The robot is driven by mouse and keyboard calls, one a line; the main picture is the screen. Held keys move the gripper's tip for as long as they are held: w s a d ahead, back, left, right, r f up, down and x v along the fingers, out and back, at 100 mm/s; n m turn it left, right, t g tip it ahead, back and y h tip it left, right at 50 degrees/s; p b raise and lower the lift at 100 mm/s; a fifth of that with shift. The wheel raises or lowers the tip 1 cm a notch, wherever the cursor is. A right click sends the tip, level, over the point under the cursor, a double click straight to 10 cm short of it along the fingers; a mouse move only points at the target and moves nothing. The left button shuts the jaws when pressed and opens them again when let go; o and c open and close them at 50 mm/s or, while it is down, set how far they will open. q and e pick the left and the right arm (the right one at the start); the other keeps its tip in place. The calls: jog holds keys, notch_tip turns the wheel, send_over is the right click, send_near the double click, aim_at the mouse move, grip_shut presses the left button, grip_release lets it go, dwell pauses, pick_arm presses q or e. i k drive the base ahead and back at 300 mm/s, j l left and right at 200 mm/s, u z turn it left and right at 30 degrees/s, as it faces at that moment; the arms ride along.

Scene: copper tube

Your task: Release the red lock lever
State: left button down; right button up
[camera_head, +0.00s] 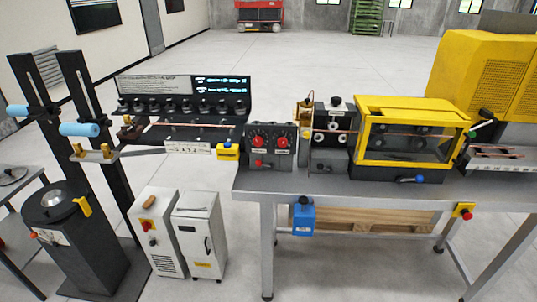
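I cannot tell for sure which part is the red lock lever. A small red lever-like part (261,163) shows on the front of a black control box (270,151), below two round red knobs (257,142). An orange-red tip (34,234) also sticks out at the left of the black drum unit (72,236). A thin copper tube (205,125) runs along the black roller unit (182,108). Neither gripper is in view.
A grey metal bench (300,184) carries the machines. A blue box (303,217) hangs at its front edge. A yellow box with a red button (463,211) is on the right. Two white cabinets (200,236) stand on the floor. The floor in front is clear.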

aim_at(258, 163)
jog(key=i+l, duration=0.2)
jog(key=i, duration=0.3)
jog(key=i+l, duration=0.25)
jog(key=i, duration=0.3)
